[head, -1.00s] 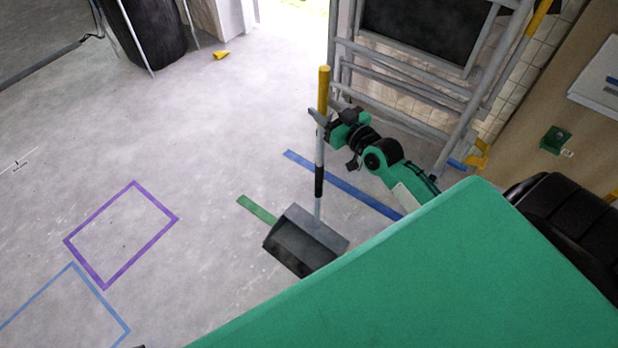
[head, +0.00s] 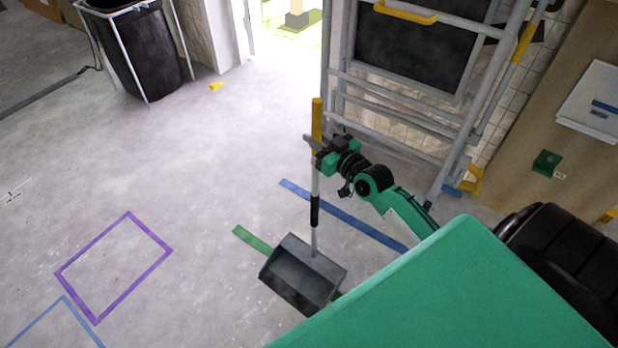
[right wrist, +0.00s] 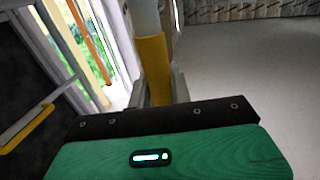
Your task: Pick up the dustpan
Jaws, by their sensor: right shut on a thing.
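The dustpan (head: 304,275) is a dark grey scoop with a tall upright handle, grey with a black sleeve and a yellow top grip. In the head view it is below the middle, beside a green floor strip. My right gripper (head: 312,143) is shut on the handle just below or at the yellow grip. In the right wrist view the yellow grip (right wrist: 154,68) stands between the fingers. I cannot tell whether the pan touches the floor. My left gripper is not in view.
A metal frame (head: 400,95) stands at the back right. A black bin (head: 145,50) is at the back left. Blue (head: 340,215) and green (head: 252,239) strips and a purple square (head: 118,262) mark the floor. Open floor lies to the left.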

